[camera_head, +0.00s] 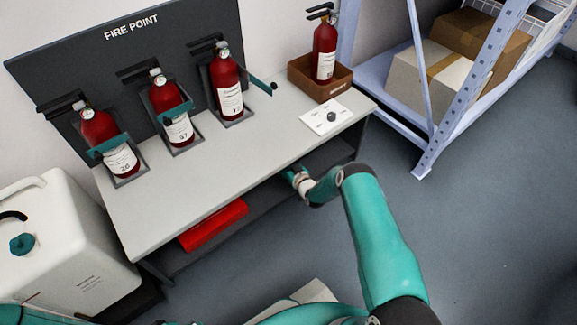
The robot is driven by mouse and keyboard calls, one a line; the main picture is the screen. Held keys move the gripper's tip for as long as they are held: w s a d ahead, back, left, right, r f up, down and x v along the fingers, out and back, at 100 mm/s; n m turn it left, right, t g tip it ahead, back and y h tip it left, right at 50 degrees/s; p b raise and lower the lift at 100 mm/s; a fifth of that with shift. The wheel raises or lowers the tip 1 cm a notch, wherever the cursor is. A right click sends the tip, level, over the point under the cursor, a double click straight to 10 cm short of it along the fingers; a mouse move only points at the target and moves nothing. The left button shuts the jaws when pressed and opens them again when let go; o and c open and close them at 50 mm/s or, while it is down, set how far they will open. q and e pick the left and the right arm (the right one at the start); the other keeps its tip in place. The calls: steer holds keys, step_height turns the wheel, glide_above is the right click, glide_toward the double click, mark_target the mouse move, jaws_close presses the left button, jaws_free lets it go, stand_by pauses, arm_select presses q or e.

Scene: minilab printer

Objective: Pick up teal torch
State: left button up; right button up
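My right arm comes in from the lower right and bends toward the front edge of the bench. Its end, with my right gripper (293,176), is at the opening under the bench top, near the lower shelf. The gripper is small and partly hidden by the wrist and the bench edge, so its fingers cannot be made out. I cannot pick out a teal torch for sure; a small teal patch shows at the arm's end, but I cannot tell whether it is the torch or part of my arm. My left gripper is out of view.
Three red extinguishers (228,88) stand in brackets on the grey bench (190,195); another stands in a brown box (338,83). A red flat item (213,226) lies on the lower shelf. A white jug (75,245) is left; a rack (437,130) with cartons stands right.

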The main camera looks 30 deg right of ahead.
steer(key=shift+w, duration=0.1)
jaws_close()
stand_by(0.3)
steer(key=shift+r, duration=0.15)
